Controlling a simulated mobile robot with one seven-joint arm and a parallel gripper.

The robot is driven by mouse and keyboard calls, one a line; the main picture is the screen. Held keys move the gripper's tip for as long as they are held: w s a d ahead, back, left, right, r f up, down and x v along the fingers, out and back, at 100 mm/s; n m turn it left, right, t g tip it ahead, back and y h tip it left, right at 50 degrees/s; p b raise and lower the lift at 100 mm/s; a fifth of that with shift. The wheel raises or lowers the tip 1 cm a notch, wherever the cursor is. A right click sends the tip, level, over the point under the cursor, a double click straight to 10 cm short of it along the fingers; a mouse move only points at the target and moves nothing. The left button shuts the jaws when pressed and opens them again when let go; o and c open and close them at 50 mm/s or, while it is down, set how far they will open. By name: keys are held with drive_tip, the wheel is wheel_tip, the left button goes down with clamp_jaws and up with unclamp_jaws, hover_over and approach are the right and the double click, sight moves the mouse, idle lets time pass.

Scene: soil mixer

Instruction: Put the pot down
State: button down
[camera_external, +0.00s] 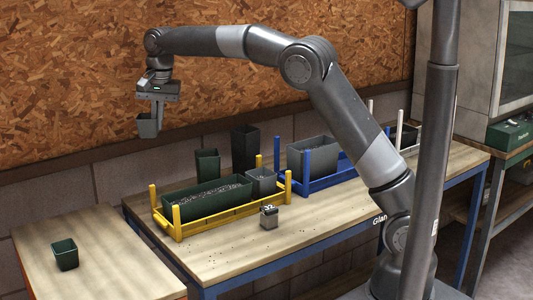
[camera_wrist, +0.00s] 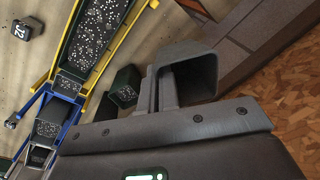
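A small grey pot (camera_external: 147,127) hangs from my gripper (camera_external: 156,112), high in front of the wooden wall at upper left. In the wrist view my gripper (camera_wrist: 165,92) is shut on the wall of the pot (camera_wrist: 195,52), with its opening facing the camera. The pot is in the air, clear of the tables. Below it lie the left table (camera_external: 105,262) and the main workbench (camera_external: 325,225). A small dark green pot (camera_external: 65,255) stands on the left table.
A yellow crate (camera_external: 215,217) holds a long soil-filled planter (camera_external: 205,198) and a grey pot (camera_external: 261,181). A blue crate (camera_external: 335,178) with a grey container stands behind right. Tall dark pots (camera_external: 245,150) stand at the back. A small numbered block (camera_external: 269,218) sits in front. The left table's right side is clear.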

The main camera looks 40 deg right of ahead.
drive_tip(key=s+a+n, duration=0.3)
drive_tip(key=s+a, duration=0.2)
drive_tip(key=a, duration=0.4)
hover_over(108, 241)
drive_tip(key=f, duration=1.8)
drive_tip(key=shift+d, duration=0.25)
drive_tip(key=shift+f+m, duration=0.3)
drive_tip(key=shift+f, duration=1.65)
drive_tip(key=shift+f, duration=0.1)
drive_tip(key=c, duration=2.1)
unclamp_jaws()
drive_tip(key=o, duration=0.4)
